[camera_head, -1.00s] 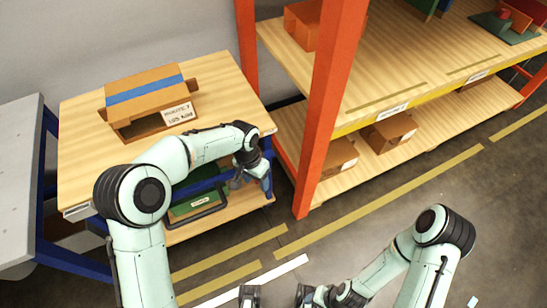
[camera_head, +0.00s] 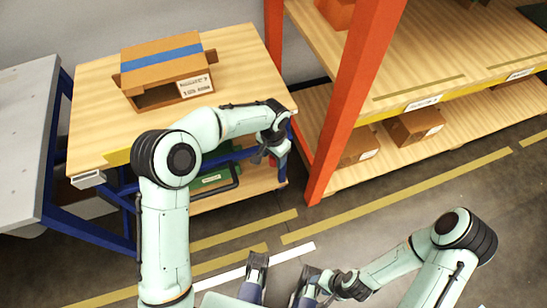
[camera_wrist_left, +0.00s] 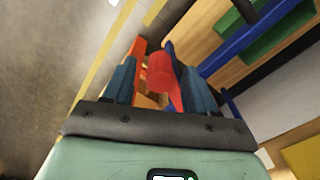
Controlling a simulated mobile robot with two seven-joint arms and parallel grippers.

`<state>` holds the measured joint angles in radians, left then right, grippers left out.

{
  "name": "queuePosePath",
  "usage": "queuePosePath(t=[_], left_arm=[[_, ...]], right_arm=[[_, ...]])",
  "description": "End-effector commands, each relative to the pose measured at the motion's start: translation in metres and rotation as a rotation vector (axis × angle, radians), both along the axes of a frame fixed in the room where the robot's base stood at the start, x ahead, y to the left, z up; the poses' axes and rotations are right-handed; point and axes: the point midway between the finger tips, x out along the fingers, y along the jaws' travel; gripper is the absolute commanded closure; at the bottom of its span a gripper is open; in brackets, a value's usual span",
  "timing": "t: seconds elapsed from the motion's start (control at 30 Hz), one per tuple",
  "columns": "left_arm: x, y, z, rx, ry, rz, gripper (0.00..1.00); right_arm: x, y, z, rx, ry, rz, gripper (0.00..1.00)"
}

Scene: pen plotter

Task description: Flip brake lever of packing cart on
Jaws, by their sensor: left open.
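The packing cart (camera_head: 100,115) has a wooden top and a blue frame, and stands at the left in the head view. A red brake lever shows as a rounded red part (camera_wrist_left: 160,72) in the left wrist view, between the two fingers and beyond them. In the head view only a small bit of red shows by the cart's right front leg, mostly behind my gripper. My left gripper (camera_head: 268,150) is open beside that leg, with its blue-grey fingers either side of the red part in the wrist view; contact cannot be told. My right gripper (camera_head: 325,286) is low at the bottom, its fingers unclear.
A cardboard box with blue tape (camera_head: 160,72) sits on the cart. A green case (camera_head: 212,181) lies on its lower shelf. An orange rack upright (camera_head: 352,95) stands close right of my left gripper. A grey table (camera_head: 25,140) is at the left. Marked floor in front is open.

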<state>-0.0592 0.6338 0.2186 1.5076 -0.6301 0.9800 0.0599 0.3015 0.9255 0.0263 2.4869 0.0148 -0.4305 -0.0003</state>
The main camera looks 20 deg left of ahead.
Motion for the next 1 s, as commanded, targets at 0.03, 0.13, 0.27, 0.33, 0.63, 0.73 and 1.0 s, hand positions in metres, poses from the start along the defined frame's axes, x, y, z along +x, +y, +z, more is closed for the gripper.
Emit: queuePosePath(t=[0.03, 0.13, 0.27, 0.33, 0.63, 0.73, 1.0], left_arm=[[-0.0001, 0.0000, -0.0056, -0.001, 0.000, 0.001, 0.43], [0.0000, 0.0000, -0.0102, -0.001, 0.000, 0.002, 0.43], [-0.0001, -0.0001, -0.0119, -0.001, 0.000, 0.001, 0.43], [0.0000, 0.0000, -0.0118, 0.000, -0.001, 0.001, 0.43], [-0.0001, -0.0001, -0.0116, -0.001, 0.000, 0.001, 1.00], [0.0000, -0.0002, -0.0115, -0.001, 0.000, 0.001, 1.00], [0.0006, -0.0054, -0.0114, 0.000, -0.001, 0.045, 1.00]], right_arm=[[0.0003, 0.0001, -0.0009, 0.000, -0.001, 0.000, 0.54], [0.0006, 0.0001, -0.0014, 0.000, -0.002, 0.000, 0.54], [0.0007, 0.0001, -0.0013, 0.000, -0.003, 0.000, 0.54], [0.0007, 0.0001, -0.0013, 0.000, -0.003, 0.000, 0.54], [0.0007, 0.0000, -0.0014, 0.000, -0.002, -0.001, 0.54], [0.0007, 0.0000, -0.0014, 0.000, -0.002, -0.001, 0.54], [0.0008, 0.0000, -0.0020, 0.000, -0.003, -0.001, 0.54]])
